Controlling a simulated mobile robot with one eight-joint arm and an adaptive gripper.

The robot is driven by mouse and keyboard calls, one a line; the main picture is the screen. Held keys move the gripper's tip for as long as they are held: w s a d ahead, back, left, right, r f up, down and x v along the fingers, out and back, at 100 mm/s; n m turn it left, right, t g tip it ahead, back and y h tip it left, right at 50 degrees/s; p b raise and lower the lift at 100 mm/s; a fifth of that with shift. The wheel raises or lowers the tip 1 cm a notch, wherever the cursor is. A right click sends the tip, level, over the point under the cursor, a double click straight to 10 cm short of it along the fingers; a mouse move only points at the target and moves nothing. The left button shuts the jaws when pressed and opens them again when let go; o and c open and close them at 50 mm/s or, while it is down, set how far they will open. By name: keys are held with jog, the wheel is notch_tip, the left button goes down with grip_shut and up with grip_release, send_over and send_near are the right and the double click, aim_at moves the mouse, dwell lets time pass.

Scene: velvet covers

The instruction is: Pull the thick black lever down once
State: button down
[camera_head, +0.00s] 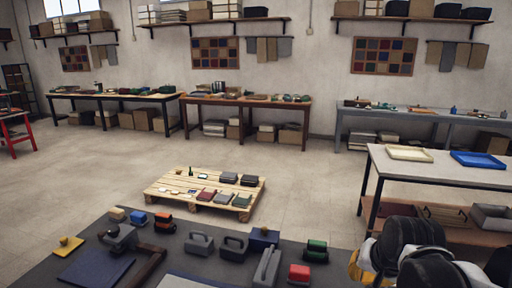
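A dark mat (60,268) on the floor at the bottom left and middle holds several small devices. At its left is a grey device (118,238) with a thick, dark, bent bar (150,264) beside it, running toward the bottom edge. The bar looks dark brown to black; I cannot tell for sure whether it is the thick black lever or whether it joins the grey device. Black and white rounded links of my arm fill the bottom right corner. My gripper's fingertips do not show.
Grey handled blocks (200,243), a red block (299,274) and a green-black block (315,250) stand on the mat. A wooden pallet (165,186) with small items lies behind. A table (435,168) with trays stands right. Open floor (60,170) lies left.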

jog(key=s+a+r+n, duration=0.1)
jog(key=s+a+n, duration=0.2)
jog(key=s, duration=0.2)
jog(key=s+a+r+n+t, duration=0.1)
jog(key=s+a+n, duration=0.1)
jog(key=s, duration=0.3)
jog(key=shift+s+a+n+y, duration=0.3)
jog(key=shift+s+a+n, duration=0.1)
jog(key=shift+a, duration=0.3)
jog(key=shift+r, duration=0.1)
jog(key=w+d+m+g+p, duration=0.1)
jog(key=w+d+g+p, duration=0.1)
jog(key=d, duration=0.6)
jog(key=w+d+f+m+g+p, duration=0.1)
jog(key=w+d+m+g+p, duration=0.1)
jog(key=w+d, duration=0.5)
jog(key=shift+d+g+p, duration=0.4)
jog(key=shift+g+p, duration=0.2)
jog(key=shift+p, duration=0.65)
jog(key=shift+w+f, duration=0.1)
